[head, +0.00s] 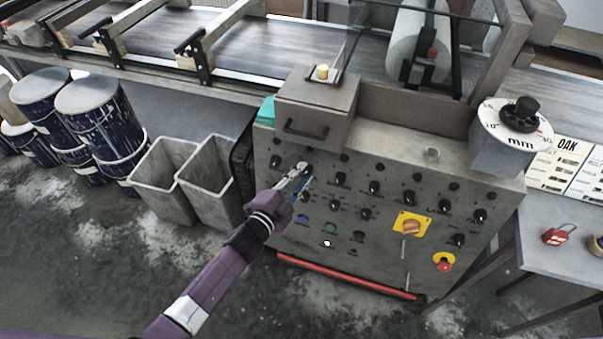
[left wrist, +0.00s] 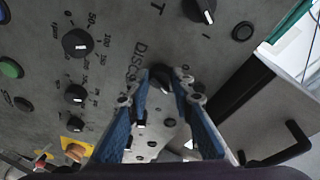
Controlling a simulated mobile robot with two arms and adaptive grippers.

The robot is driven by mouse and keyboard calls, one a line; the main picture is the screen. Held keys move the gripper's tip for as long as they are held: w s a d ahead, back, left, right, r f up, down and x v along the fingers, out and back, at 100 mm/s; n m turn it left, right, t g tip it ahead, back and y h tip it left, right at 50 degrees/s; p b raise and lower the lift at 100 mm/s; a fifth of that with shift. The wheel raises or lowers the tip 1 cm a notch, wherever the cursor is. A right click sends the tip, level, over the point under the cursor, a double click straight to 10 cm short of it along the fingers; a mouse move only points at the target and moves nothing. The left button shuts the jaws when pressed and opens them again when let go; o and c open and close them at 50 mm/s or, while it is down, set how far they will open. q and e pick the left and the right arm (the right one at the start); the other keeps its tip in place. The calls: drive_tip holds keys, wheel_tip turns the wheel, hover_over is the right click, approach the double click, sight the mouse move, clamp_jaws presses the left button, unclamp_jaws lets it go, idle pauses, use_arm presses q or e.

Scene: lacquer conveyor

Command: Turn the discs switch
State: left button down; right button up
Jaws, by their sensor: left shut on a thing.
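The discs switch is a small dark knob (left wrist: 161,75) on the grey control panel, beside the printed word "Discs" in the left wrist view. My left gripper (left wrist: 161,82) has its two blue-padded fingers on either side of this knob, shut on it. In the head view my left gripper (head: 302,171) reaches the upper left part of the control panel (head: 385,150) and hides the knob there. My right gripper is in neither view.
Several other black knobs, such as one in the left wrist view (left wrist: 78,43), surround the switch. A yellow-plated switch (head: 411,226) and a red stop button (head: 444,262) sit lower right. A drawer box (head: 316,100) juts out above. Grey bins (head: 210,180) stand left.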

use_arm(q)
drive_tip(key=shift+m+g, duration=0.3)
drive_tip(key=shift+m, duration=0.4)
drive_tip(key=c, duration=1.7)
unclamp_jaws()
drive_tip(key=v, duration=1.2)
